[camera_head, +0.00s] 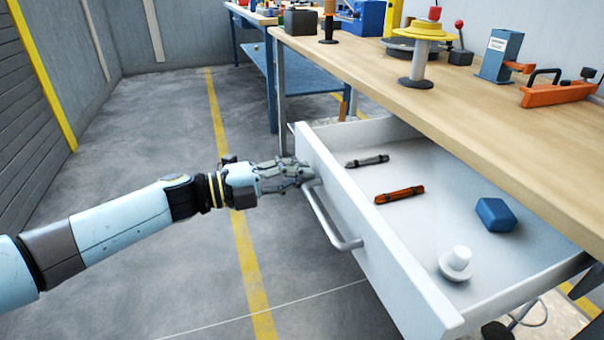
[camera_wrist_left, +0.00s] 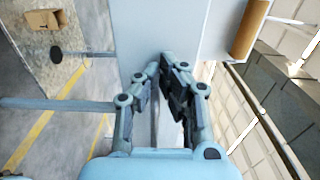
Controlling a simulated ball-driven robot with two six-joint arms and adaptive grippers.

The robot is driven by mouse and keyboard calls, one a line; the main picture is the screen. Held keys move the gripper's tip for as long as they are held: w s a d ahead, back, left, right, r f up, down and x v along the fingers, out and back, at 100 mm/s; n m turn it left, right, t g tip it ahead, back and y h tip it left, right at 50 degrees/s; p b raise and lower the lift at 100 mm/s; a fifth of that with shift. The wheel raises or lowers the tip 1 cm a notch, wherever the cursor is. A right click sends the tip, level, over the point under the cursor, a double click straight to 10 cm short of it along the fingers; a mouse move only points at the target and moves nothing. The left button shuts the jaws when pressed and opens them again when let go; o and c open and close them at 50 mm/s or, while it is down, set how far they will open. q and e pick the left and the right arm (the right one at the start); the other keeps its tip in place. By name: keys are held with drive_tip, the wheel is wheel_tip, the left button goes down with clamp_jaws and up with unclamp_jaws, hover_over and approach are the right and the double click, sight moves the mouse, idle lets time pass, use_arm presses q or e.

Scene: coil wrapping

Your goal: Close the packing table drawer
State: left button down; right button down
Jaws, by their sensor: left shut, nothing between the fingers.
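The white packing table drawer (camera_head: 385,250) stands pulled out from under the wooden-topped packing table (camera_head: 445,105). Its grey bar handle (camera_head: 327,222) runs along the front panel. My left gripper (camera_head: 308,172) is shut and empty at the far end of the handle, close to the front panel; I cannot tell whether it touches. In the left wrist view the closed fingers (camera_wrist_left: 170,75) point at the pale drawer front (camera_wrist_left: 165,25). My right gripper is not in view.
In the drawer lie a grey tool (camera_head: 367,161), an orange-brown tool (camera_head: 400,195), a blue block (camera_head: 496,214) and a white knobbed piece (camera_head: 456,263). The floor left of the drawer is clear.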

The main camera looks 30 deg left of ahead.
sight(408, 168)
use_arm(q)
drive_tip(key=shift+w+d, duration=0.25)
drive_tip(key=shift+w, duration=0.05)
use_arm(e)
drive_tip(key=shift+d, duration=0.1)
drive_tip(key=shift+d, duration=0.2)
